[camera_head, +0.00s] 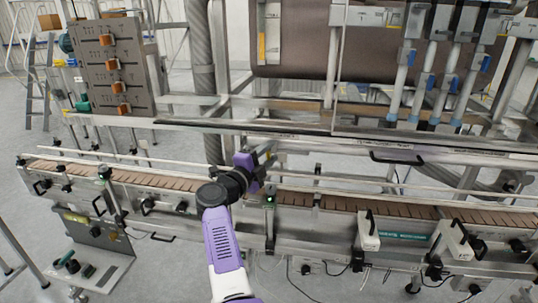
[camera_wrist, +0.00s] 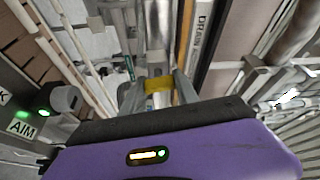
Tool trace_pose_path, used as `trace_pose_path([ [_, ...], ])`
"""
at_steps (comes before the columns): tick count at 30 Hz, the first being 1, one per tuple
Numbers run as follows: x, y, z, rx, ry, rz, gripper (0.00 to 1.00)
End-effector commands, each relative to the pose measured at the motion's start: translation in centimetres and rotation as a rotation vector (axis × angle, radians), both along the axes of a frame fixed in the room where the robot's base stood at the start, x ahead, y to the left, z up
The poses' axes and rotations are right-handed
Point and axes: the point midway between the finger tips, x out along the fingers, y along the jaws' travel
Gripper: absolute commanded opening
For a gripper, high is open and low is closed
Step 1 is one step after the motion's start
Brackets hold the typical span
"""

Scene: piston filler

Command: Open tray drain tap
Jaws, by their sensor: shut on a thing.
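In the wrist view, my gripper (camera_wrist: 158,92) has its two grey fingers on either side of a small yellow piece (camera_wrist: 158,84), which looks like the drain tap's handle. The fingers are shut on it. A label strip reading "DRAIN" (camera_wrist: 201,33) runs just right of and beyond the fingers. In the head view, my gripper (camera_head: 264,158) reaches in over the conveyor, below the long metal tray edge. The tap cannot be made out there, and its valve body and outlet are largely hidden.
The brown slatted conveyor (camera_head: 398,210) with metal rails runs beneath my arm. A dark box with a green light and "AIM" label (camera_wrist: 22,127) sits close to the left of my gripper. Filler nozzles (camera_head: 432,80) hang at upper right. An orange-knobbed panel (camera_head: 110,65) stands at upper left.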

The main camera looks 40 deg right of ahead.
Motion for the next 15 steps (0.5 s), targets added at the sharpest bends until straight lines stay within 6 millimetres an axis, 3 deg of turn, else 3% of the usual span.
trace_pose_path([
  [15,-0.08,-0.05,-0.12,0.123,-0.157,-0.002,0.00],
])
